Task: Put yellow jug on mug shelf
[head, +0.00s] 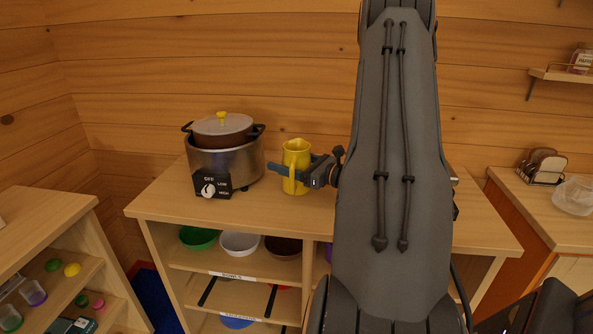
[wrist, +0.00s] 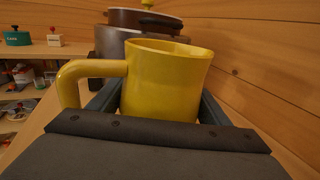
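The yellow jug (head: 296,158) stands upright on the wooden counter, right of the cooker. My gripper (head: 305,176) reaches it from the right, with its fingers around the jug's body. In the wrist view, the jug (wrist: 165,82) fills the space between the two fingers (wrist: 160,105), and its handle sticks out to the left. The fingers lie close against both sides; whether they press on it is unclear. I cannot make out a shelf labelled for mugs. My arm hides the counter's right part.
A steel cooker (head: 225,165) with a lidded brown pot (head: 222,130) stands left of the jug. Below the counter (head: 160,203) is a bowl shelf (head: 205,262) with several bowls. Left shelves (head: 60,285) hold small coloured items. A toast rack (head: 541,166) stands on the right counter.

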